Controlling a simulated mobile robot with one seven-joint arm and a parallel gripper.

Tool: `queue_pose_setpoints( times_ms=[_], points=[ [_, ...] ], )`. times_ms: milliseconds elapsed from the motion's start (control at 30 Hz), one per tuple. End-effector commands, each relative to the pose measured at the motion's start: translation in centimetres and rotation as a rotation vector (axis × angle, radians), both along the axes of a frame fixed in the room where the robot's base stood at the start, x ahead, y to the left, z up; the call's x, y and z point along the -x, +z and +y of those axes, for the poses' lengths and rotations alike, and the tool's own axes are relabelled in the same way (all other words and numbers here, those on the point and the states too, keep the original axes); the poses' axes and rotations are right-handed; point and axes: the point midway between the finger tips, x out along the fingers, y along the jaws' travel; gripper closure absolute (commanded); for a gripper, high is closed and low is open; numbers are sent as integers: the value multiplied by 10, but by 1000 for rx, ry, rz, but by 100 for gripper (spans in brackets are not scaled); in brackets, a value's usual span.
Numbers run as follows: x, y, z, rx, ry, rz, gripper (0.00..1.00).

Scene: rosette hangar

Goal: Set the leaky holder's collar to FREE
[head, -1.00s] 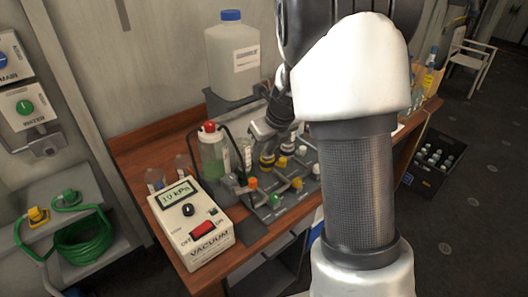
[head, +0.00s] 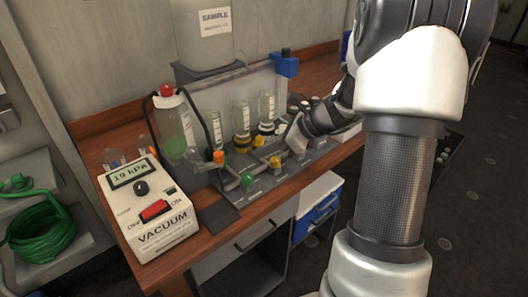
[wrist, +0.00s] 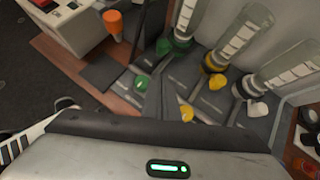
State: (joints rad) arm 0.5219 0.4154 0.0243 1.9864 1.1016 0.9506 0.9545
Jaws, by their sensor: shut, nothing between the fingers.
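Three clear holders stand on a grey manifold (head: 262,180): one with a green collar (wrist: 180,42), one with a yellow collar (wrist: 212,62) and one with a white collar (wrist: 240,89). In the head view they are the green-collar holder (head: 214,130), the yellow-collar holder (head: 241,118) and the white-collar holder (head: 266,106). I cannot tell which leaks, nor read any collar setting. In front are a green knob (head: 247,180), a yellow knob (head: 276,162) and, at the left, an orange knob (head: 219,158). My gripper (head: 290,147) is shut and empty, close to the manifold's right part; its fingertips are unclear.
A vacuum box (head: 150,210) with a display that seems to read 19 kPa stands at front left. A red-capped bottle (head: 173,125) with tubing stands behind it. A sample container (head: 204,35) is on a rear shelf. Green hose (head: 40,225) lies coiled at far left.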

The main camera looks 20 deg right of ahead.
Motion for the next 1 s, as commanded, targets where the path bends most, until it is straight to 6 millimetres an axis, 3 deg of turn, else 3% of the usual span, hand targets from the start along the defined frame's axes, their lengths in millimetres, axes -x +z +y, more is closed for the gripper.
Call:
queue_pose_setpoints(
  times_ms=[300, 600, 1000],
  points=[
    [-31, -49, 41, 0, 2, 3, 100],
    [-53, -45, 67, 2, -1, 1, 100],
    [-55, -45, 70, 2, -1, 1, 100]
  ],
)
